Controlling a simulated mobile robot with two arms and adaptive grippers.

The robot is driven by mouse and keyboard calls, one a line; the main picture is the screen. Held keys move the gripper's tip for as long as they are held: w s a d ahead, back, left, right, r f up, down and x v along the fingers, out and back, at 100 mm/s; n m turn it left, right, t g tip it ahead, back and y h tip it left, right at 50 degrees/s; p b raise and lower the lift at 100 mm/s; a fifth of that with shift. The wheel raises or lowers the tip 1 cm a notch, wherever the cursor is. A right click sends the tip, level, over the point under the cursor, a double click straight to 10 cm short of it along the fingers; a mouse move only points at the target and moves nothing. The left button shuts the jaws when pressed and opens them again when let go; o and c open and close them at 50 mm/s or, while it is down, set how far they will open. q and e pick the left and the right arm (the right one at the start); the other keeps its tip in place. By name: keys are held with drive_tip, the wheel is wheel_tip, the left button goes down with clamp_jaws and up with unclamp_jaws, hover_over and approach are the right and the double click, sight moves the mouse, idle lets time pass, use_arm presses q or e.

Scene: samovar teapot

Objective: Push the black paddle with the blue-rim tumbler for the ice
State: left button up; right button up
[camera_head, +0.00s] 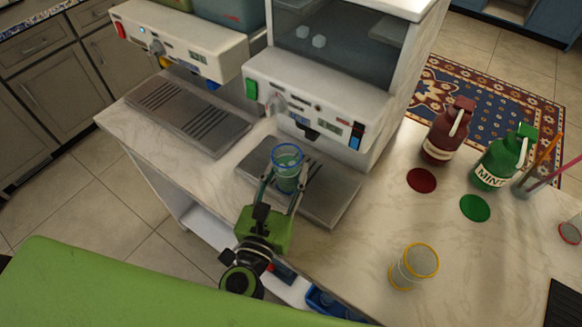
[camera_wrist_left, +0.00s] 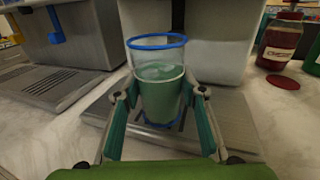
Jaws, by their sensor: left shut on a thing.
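The blue-rim tumbler (camera_head: 288,171) is upright between the fingers of my left gripper (camera_head: 284,184), over the drip tray (camera_head: 330,197) of the right-hand machine. In the left wrist view the tumbler (camera_wrist_left: 160,84) has pale green contents, and the fingers of my left gripper (camera_wrist_left: 161,97) close on both its sides. The black paddle (camera_head: 304,131) is under the machine's front panel, just behind and above the tumbler. A dark upright strip behind the tumbler in the wrist view may be the paddle. I cannot tell whether they touch. My right gripper is not in view.
The right-hand machine (camera_head: 318,100) has a clear bin with ice-like pieces. Another machine (camera_head: 185,45) with a drip tray stands left. A yellow-rim tumbler (camera_head: 412,267), a dark red bottle (camera_head: 448,131) and a green MINT bottle (camera_head: 503,158) stand right.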

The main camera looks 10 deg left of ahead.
use_arm(q)
drive_tip(key=s+a+b, duration=0.1)
drive_tip(key=s, duration=0.1)
drive_tip(key=s+a+b, duration=0.1)
drive_tip(key=s, duration=0.1)
drive_tip(key=s+b, duration=0.2)
drive_tip(key=shift+s+a+f, duration=0.25)
drive_tip(key=shift+s+a, duration=0.15)
drive_tip(key=shift+s+a+r, duration=0.1)
drive_tip(key=shift+s, duration=0.25)
drive_tip(key=shift+s+a+r, duration=0.1)
drive_tip(key=shift+s+r, duration=0.05)
drive_tip(key=shift+r, duration=0.05)
